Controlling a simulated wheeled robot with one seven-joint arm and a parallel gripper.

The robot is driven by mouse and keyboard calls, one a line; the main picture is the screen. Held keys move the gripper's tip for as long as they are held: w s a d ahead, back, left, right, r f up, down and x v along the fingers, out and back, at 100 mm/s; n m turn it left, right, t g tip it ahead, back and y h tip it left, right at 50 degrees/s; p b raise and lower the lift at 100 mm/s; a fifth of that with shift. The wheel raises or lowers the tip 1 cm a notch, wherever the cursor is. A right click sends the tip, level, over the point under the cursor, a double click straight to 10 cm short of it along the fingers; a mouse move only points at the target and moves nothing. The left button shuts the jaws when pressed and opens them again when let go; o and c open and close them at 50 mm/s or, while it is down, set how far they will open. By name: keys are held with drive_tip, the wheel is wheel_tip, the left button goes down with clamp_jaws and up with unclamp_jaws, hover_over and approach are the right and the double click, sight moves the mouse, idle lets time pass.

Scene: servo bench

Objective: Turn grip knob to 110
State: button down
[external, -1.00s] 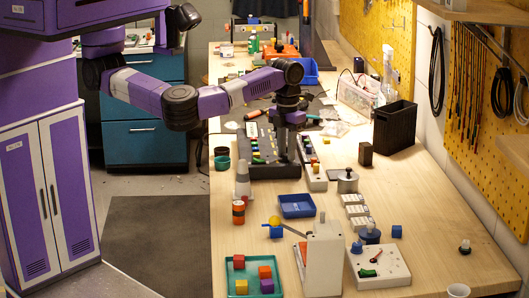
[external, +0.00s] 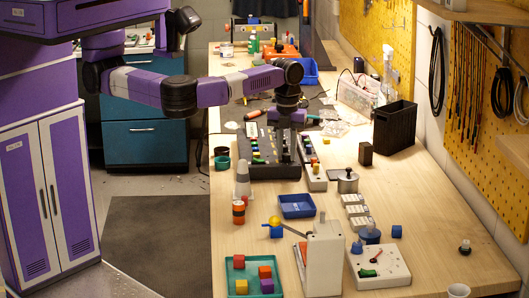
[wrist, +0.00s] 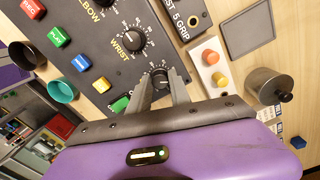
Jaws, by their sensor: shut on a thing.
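The dark control panel (external: 270,168) lies on the bench in the external view. In the wrist view the panel (wrist: 95,35) shows a WRIST knob (wrist: 133,41), an ELBOW knob (wrist: 103,3) and coloured buttons. A small dark knob (wrist: 160,79) with a pale pointer mark sits between my gripper's fingertips (wrist: 160,83), at the panel's near edge. It appears to be the grip knob. The fingers are shut on it. Its scale and label are mostly hidden by the fingers, so its reading cannot be told. My gripper (external: 286,157) points down over the panel in the external view.
A white box (wrist: 212,68) with orange and yellow buttons stands beside the panel. A metal cylinder (wrist: 270,86) stands further right. A blue tray (external: 297,206) and a grey-white cone (external: 242,181) stand near the panel. The bench's right side has free room.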

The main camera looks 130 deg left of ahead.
sight(287, 154)
drive_tip(key=shift+r, duration=0.1)
drive_tip(key=c, duration=1.2)
unclamp_jaws()
wheel_tip(287, 154, up, 8)
drive_tip(key=shift+f, duration=0.15)
